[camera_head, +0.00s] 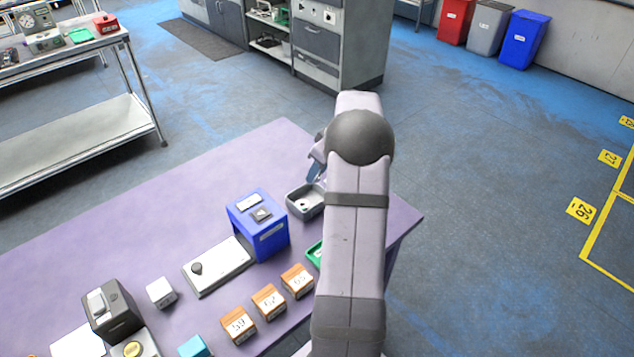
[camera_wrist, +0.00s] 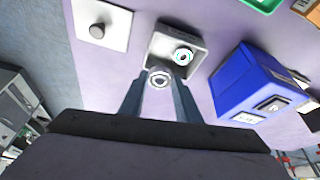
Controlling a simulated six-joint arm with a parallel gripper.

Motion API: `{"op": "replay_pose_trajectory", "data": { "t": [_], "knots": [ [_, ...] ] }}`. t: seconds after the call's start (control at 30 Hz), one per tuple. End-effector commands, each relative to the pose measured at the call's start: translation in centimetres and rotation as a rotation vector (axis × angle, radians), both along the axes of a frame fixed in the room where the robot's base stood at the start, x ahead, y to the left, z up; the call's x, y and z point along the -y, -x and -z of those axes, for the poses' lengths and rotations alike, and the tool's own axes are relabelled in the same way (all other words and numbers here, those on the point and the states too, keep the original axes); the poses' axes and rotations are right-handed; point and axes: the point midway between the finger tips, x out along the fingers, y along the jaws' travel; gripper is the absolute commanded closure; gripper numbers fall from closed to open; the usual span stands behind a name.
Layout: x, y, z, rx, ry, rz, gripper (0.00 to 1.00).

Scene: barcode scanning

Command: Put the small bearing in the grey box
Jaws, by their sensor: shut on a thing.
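The grey box (camera_head: 304,212) is an open tray on the purple table, right of the blue box, and it also shows in the wrist view (camera_wrist: 158,46). One ring-shaped bearing (camera_wrist: 183,56) lies inside it. My gripper (camera_wrist: 160,84) is shut on the small bearing (camera_wrist: 159,77), a pale ring between the fingertips. The held bearing appears just outside the box's near edge in the wrist view; its height above the table is hard to tell. In the head view my gripper (camera_head: 315,174) is partly hidden behind my arm, at the box's far side.
The blue box (camera_head: 259,227) stands close beside the grey box. A white plate with a dark knob (camera_head: 218,268), several orange-topped blocks (camera_head: 268,300) and a green tray (camera_head: 314,254) are nearby. The table's far left part is clear.

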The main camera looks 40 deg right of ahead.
Motion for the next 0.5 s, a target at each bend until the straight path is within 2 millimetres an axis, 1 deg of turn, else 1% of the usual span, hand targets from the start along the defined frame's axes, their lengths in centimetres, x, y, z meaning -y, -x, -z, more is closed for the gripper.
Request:
{"op": "replay_pose_trajectory", "data": {
  "t": [0.1, 0.33, 0.5],
  "knots": [
    [0.0, 0.0, 0.8, 0.0, 0.0, -0.001, 0.97],
    [0.0, 0.0, 1.3, 0.0, 0.001, 0.0, 0.97],
    [0.0, 0.0, 3.0, -0.001, -0.001, 0.001, 0.97]
  ]
}}
